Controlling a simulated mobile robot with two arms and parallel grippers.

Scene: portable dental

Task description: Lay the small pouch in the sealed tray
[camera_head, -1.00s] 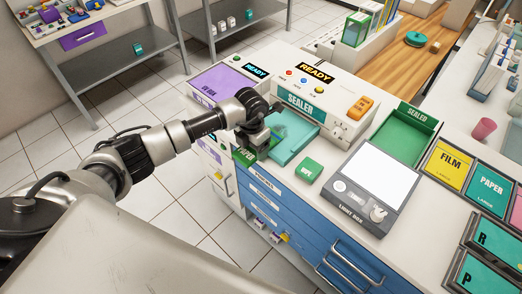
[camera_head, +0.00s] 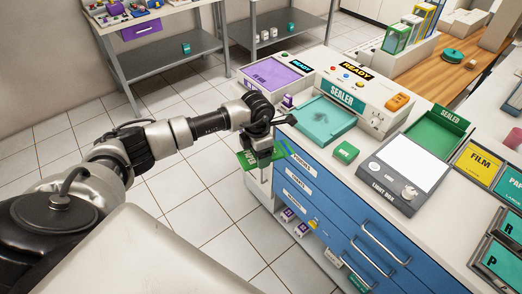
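My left gripper (camera_head: 262,146) is out past the counter's front left corner, pointing down. It appears shut on a small green pouch (camera_head: 250,161) with white lettering, held clear of the counter; the fingertips are partly hidden. The sealed tray (camera_head: 428,140) is a green open tray with an upright "SEALED" sign at its back, on the counter to the right, far from the gripper. It looks empty. My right gripper is not in view.
A small green block (camera_head: 346,152) and the light box (camera_head: 403,170) lie between gripper and tray. Film (camera_head: 478,163) and other labelled bins are at the right. Blue drawers (camera_head: 320,200) face front.

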